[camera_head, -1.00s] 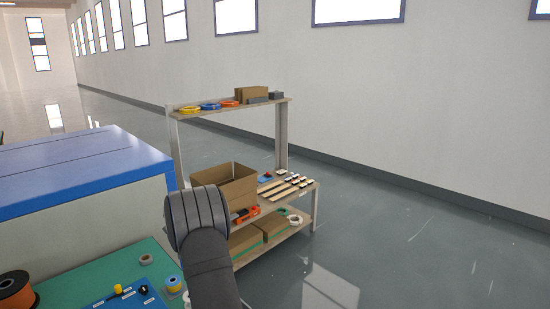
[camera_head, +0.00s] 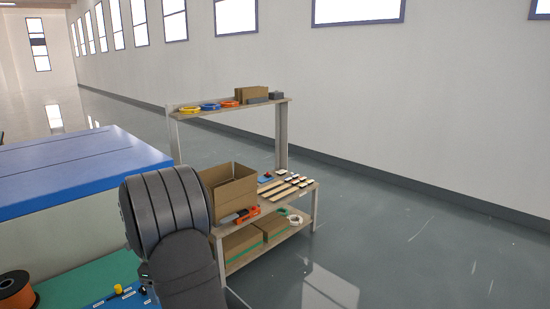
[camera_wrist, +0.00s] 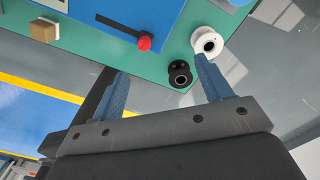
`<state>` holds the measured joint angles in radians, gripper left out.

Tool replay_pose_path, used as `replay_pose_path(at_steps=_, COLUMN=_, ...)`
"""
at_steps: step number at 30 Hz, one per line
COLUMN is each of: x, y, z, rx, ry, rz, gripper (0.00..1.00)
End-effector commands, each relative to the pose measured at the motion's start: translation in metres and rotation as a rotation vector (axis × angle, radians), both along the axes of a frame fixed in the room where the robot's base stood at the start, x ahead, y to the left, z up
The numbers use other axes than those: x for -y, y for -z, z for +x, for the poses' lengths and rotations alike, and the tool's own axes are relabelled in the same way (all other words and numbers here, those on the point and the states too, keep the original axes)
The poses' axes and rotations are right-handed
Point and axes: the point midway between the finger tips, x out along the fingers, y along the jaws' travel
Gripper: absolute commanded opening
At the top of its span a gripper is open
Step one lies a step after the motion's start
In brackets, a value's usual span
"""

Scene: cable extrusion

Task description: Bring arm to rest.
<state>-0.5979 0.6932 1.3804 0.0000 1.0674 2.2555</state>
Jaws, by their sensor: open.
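In the wrist view my gripper (camera_wrist: 162,92) is open, with its two blue fingers wide apart and nothing between them. Beyond the fingers are a green table top (camera_wrist: 165,62), a black ring-shaped part (camera_wrist: 180,74) and a white spool (camera_wrist: 207,42) near the table's edge. In the head view a thick dark grey link of my arm stands at the lower left, in front of the green table. The gripper itself is not seen in the head view.
A wooden shelf unit (camera_head: 235,103) holds coils, an open cardboard box (camera_head: 229,188) and small parts. A blue-topped machine (camera_head: 70,170) stands at left, with an orange spool (camera_head: 16,291) in front. The grey floor (camera_head: 400,240) at right is clear.

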Motion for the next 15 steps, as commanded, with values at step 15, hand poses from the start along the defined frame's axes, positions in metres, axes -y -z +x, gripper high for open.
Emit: replay_pose_path(at_steps=15, x=-0.09, y=0.057, z=-0.016, rx=-0.001, ry=-0.003, rz=-0.001, gripper=0.72)
